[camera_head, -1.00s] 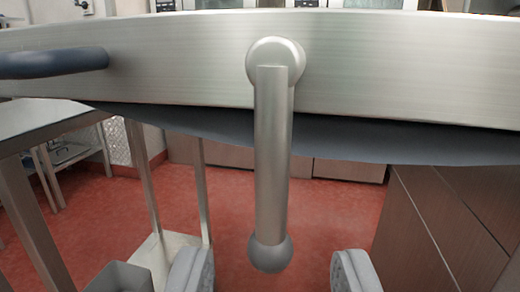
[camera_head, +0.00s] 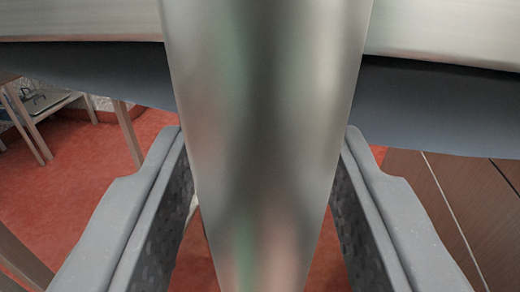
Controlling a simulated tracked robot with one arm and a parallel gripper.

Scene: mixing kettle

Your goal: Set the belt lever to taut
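The belt lever (camera_head: 265,120) is a shiny metal bar that hangs straight down and fills the middle of the view, very close to the camera. Its pivot and its ball end are out of frame. My gripper (camera_head: 265,135) is open, with one grey finger on each side of the lever. The lever is between the fingers, and a narrow gap shows beside it at the lower part of each finger. Whether the fingertips touch it is hard to tell.
The brushed metal band (camera_head: 80,20) of the kettle runs across the top, with a dark grey underside (camera_head: 440,105) below it. Brown panels (camera_head: 450,205) stand at the right over red floor (camera_head: 70,175).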

